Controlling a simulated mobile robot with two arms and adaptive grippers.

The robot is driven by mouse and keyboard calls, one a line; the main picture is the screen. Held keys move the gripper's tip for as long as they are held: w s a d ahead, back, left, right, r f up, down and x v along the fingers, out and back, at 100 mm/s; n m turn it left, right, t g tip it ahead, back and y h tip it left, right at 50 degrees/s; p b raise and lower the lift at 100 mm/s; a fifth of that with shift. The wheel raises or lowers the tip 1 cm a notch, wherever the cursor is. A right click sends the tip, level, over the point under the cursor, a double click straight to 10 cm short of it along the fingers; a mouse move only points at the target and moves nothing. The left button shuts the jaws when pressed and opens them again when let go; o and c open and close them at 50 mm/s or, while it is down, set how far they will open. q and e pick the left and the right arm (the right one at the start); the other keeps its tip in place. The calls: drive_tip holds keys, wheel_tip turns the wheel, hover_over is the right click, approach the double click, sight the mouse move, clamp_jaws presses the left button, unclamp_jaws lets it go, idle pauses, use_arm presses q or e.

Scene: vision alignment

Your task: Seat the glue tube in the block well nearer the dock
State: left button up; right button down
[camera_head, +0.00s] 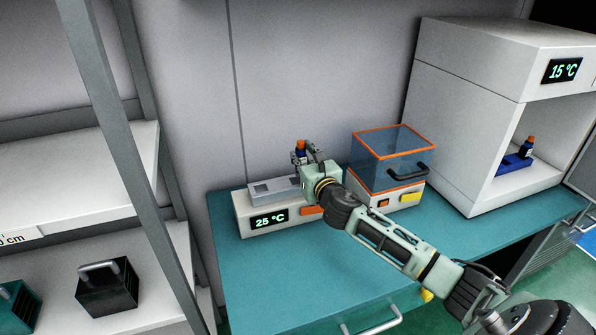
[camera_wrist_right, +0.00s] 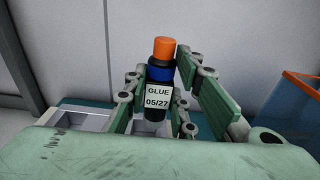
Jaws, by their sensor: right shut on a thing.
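The glue tube (camera_head: 301,147) is dark with an orange cap and a blue band. In the right wrist view the glue tube (camera_wrist_right: 158,97) stands upright with a label reading GLUE 05/27. My right gripper (camera_head: 304,157) is shut on it, with a finger on each side. The grey block (camera_head: 262,189) sits on a white unit (camera_head: 243,227) showing 25 °C. The tube's lower end and the block's right part are hidden by my gripper. My left gripper is out of view.
A clear-walled box with orange edges (camera_head: 392,157) stands right of the unit. Further right, an open white cabinet (camera_head: 470,110) showing 15 °C holds a blue rack (camera_head: 514,163) with an orange-capped tube. The teal bench (camera_head: 290,280) is clear in front. Shelves stand at left.

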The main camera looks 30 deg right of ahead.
drive_tip(key=f, duration=0.2)
drive_tip(key=a+f, duration=0.1)
drive_tip(key=f, duration=0.2)
drive_tip(key=shift+w+a, duration=0.1)
drive_tip(key=shift+a, duration=0.05)
drive_tip(key=c, duration=1.5)
unclamp_jaws()
drive_tip(key=b+v, duration=0.1)
drive_tip(key=v, duration=1.1)
drive_tip(key=shift+r+b, duration=0.1)
drive_tip(key=shift+b, duration=0.25)
